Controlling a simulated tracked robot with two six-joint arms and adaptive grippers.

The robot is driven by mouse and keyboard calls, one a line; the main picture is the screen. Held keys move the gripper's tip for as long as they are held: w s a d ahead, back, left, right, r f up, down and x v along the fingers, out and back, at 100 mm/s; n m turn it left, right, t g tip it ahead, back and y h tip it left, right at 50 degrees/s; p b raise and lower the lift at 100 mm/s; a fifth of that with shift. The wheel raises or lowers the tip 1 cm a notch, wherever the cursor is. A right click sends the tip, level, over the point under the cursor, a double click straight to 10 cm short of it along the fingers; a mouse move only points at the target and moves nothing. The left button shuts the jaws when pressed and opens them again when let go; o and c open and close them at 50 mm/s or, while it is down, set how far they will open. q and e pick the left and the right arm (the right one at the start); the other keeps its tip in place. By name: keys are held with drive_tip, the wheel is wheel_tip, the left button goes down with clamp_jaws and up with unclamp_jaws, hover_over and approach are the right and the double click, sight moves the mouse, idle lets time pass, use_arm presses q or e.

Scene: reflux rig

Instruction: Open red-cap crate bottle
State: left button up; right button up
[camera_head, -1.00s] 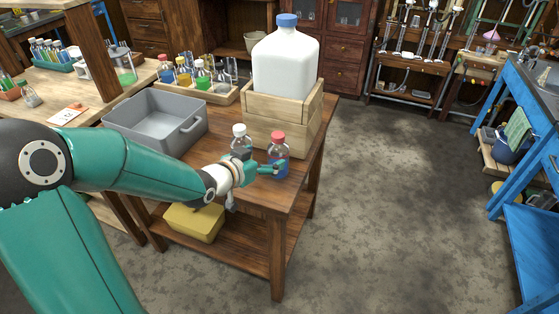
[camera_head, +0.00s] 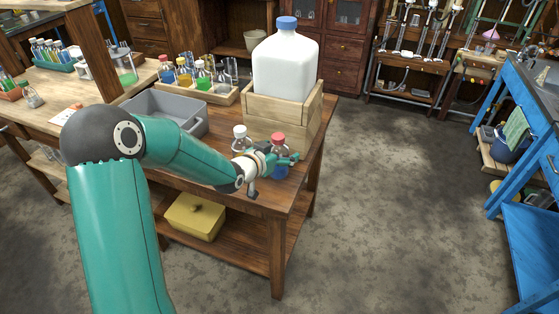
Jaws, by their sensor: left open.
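A bottle with a red cap (camera_head: 278,140) and blue contents (camera_head: 281,172) stands near the front right corner of the wooden table (camera_head: 262,203). My left gripper (camera_head: 286,161) is open at this bottle, just below its cap, and hides part of its upper body. I cannot tell whether the fingers touch it. A clear bottle with a white cap (camera_head: 240,131) stands just to the left, partly behind my gripper. My right gripper is not in view.
A large white jug with a blue cap (camera_head: 286,68) stands in a wooden crate (camera_head: 268,127) behind the bottles. A grey tub (camera_head: 139,108) and a wooden tray (camera_head: 230,99) of small bottles are on the table. A yellow box (camera_head: 194,218) sits on the lower shelf.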

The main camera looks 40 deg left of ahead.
use_arm(q)
drive_tip(key=c, duration=1.4)
drive_tip(key=shift+c, duration=0.2)
drive_tip(key=shift+r, duration=0.15)
wheel_tip(320, 180, up, 15)
drive_tip(key=shift+p, duration=0.55)
wheel_tip(320, 180, up, 5)
drive_tip(key=p, duration=0.2)
drive_tip(key=shift+p, duration=0.35)
drive_tip(key=o, duration=0.7)
clamp_jaws()
